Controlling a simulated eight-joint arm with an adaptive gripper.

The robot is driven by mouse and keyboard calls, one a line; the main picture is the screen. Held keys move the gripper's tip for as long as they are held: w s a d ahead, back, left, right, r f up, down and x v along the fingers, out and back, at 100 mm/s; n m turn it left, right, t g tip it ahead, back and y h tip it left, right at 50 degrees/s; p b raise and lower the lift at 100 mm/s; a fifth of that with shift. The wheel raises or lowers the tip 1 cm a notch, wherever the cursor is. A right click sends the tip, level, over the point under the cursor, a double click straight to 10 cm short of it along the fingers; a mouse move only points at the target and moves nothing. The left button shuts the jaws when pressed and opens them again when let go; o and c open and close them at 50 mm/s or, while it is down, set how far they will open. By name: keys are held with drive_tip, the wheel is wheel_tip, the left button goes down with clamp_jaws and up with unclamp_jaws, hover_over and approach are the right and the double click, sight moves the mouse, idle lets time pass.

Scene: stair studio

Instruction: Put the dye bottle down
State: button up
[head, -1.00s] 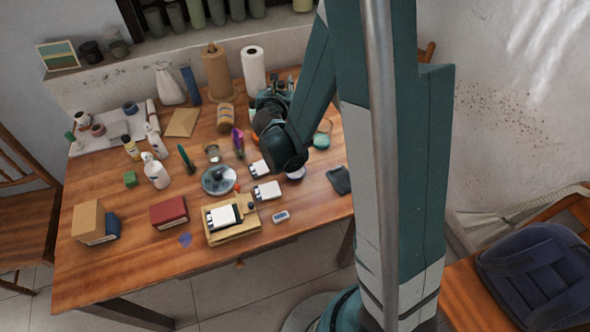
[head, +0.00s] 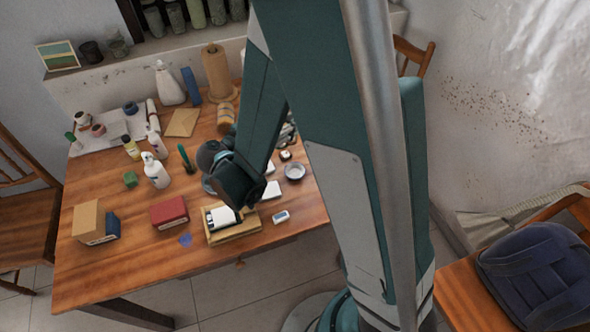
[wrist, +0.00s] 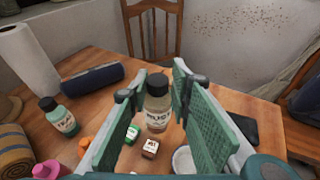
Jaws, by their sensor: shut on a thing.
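The dye bottle (wrist: 155,88), clear with a dark cap and a pale label, is upright between the fingers of my gripper (wrist: 160,92) in the wrist view. In the head view my arm hides the bottle and most of the gripper. Another bottle with a dark cap and teal label (wrist: 60,118) stands on the table to the left in the wrist view.
Near the held bottle are a small brown box (wrist: 150,148), a green item (wrist: 132,134) and a white dish (wrist: 183,162). A dark flat item (wrist: 238,129) lies right. A chair (wrist: 152,30) is behind.

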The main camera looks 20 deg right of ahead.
drive_tip(key=s+a+r+m+g+h, duration=0.1)
drive_tip(key=s+r+m+g, duration=0.1)
drive_tip(key=s, duration=0.5)
drive_tip(key=shift+s+a+r+m+g, duration=0.3)
drive_tip(key=shift+s+a+r+g, duration=0.1)
drive_tip(key=shift+r, duration=0.1)
drive_tip(key=shift+f+b, duration=0.9)
drive_tip(key=shift+f, duration=2.05)
drive_tip(key=shift+f, duration=0.15)
drive_tip(key=shift+f+b, duration=0.65)
drive_tip(key=shift+f, duration=1.3)
drive_tip(key=o, duration=1)
